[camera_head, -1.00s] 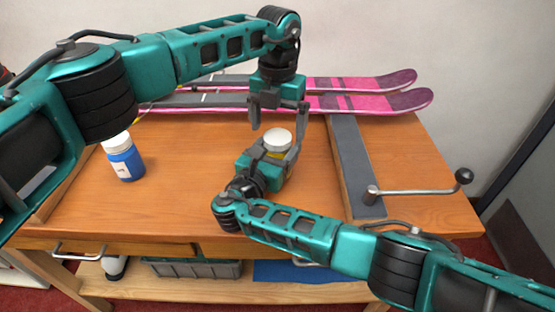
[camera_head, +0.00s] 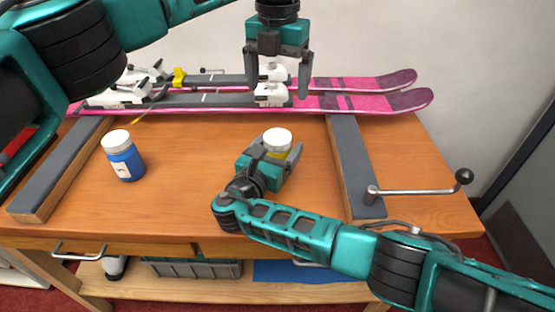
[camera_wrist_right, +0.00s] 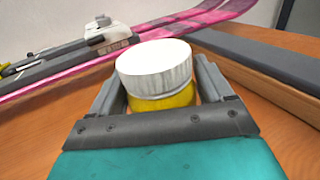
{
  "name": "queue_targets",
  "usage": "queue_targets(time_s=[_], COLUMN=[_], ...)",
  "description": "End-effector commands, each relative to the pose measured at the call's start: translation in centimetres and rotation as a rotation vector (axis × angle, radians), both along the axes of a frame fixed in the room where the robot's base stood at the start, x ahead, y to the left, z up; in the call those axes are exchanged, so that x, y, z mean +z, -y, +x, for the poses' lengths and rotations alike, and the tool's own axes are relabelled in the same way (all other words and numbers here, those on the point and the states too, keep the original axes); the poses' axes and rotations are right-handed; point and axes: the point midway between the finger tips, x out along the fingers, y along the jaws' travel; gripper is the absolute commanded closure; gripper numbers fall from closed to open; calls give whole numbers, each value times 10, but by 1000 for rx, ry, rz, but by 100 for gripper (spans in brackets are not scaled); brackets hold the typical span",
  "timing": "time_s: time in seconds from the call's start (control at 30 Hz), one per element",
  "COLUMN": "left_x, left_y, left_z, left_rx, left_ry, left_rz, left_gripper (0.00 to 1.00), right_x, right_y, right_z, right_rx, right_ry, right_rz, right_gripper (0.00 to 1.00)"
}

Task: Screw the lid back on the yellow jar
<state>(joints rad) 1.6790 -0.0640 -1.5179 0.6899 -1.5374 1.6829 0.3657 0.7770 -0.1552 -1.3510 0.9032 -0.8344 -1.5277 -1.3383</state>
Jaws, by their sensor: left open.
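The yellow jar (camera_head: 274,154) stands upright on the bench with its white lid (camera_head: 278,137) on top. In the right wrist view the white lid (camera_wrist_right: 154,64) sits on the yellow jar (camera_wrist_right: 165,100), and a yellow band shows below it. I cannot tell how tightly the lid is seated. My right gripper (camera_head: 280,157) has its fingers around the jar, one on each side, and is shut on it; in the right wrist view the jar stands between the fingers. My left gripper (camera_head: 277,88) is open and empty, above and behind the jar, in front of the skis.
A blue jar with a white lid (camera_head: 122,157) stands at the left of the bench (camera_head: 190,190). Pink skis with bindings (camera_head: 370,101) lie across the back. Grey-topped rails (camera_head: 352,165) flank the work area, the right one with a crank handle (camera_head: 415,191).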

Motion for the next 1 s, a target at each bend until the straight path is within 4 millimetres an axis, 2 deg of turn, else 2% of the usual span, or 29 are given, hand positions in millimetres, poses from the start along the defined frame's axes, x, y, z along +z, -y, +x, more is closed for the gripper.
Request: queue_targets(time_s=[0.03, 0.2, 0.43, 0.53, 0.67, 1.0], left_x=[0, 0, 0, 1, 6, 12], left_y=[0, 0, 0, 0, 0, 0], left_z=[0, 0, 0, 0, 0, 0], left_rx=[0, 0, 0, 0, 0, 0], left_ry=[0, 0, 0, 0, 0, 0], left_rz=[0, 0, 0, 0, 0, 0], left_gripper=[6, 6, 6, 6, 6, 6], right_x=[0, 0, 0, 0, 1, 0], right_y=[0, 0, -1, -4, -13, -46], right_z=[0, 0, -1, -7, -26, -92], right_rx=[0, 0, 0, 1, 2, 3], right_ry=[0, 0, 0, -1, -3, -3], right_rz=[0, 0, 0, 0, 3, 3], right_gripper=[15, 0, 0, 0, 0, 0])
